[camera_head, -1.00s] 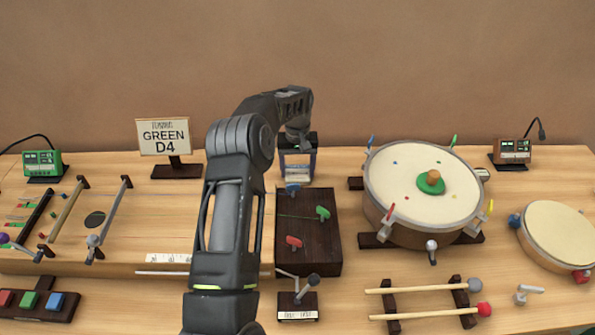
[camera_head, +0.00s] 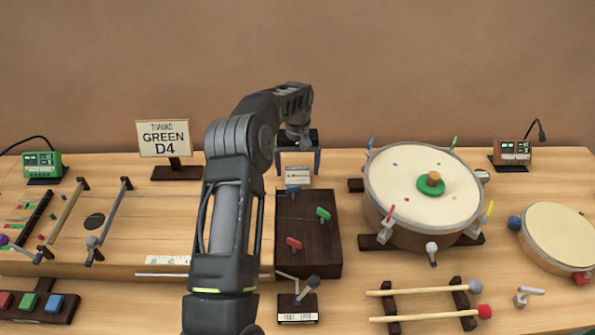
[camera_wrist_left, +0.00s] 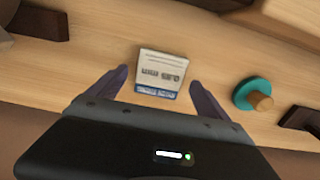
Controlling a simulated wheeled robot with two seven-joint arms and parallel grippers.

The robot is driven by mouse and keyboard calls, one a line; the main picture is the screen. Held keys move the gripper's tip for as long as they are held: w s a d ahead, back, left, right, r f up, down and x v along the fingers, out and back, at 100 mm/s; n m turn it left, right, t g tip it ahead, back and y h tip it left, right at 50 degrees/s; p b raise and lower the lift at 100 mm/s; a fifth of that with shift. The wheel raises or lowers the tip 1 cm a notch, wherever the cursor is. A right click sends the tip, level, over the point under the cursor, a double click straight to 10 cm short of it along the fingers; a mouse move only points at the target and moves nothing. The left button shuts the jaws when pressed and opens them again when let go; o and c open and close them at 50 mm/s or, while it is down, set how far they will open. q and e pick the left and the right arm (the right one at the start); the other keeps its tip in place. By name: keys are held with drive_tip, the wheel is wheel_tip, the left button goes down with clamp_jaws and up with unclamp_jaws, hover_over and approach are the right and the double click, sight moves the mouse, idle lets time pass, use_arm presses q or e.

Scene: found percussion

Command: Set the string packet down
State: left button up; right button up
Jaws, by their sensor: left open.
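The string packet (camera_head: 298,175) is a small pale card lying on the wooden table behind the dark block. In the left wrist view the packet (camera_wrist_left: 161,72) shows printed text, including "0.85 mm", and a blue band on the edge nearest my gripper. My left gripper (camera_head: 298,160) is open above the packet. In the left wrist view its two fingers (camera_wrist_left: 158,85) stand apart on either side of the packet, with gaps on both sides. My right gripper is not in view.
A dark block (camera_head: 308,254) with coloured pegs is just in front of the packet. A large drum (camera_head: 410,190) stands to the right and a sign (camera_head: 164,138) to the left. The left wrist view shows a teal disc with a tan knob (camera_wrist_left: 255,94) beside the packet.

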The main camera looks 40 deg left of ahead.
sight(297, 175)
use_arm(q)
wheel_tip(297, 175, up, 10)
drive_tip(key=shift+r+b, duration=0.25)
drive_tip(key=shift+b, duration=0.05)
idle(0.6)
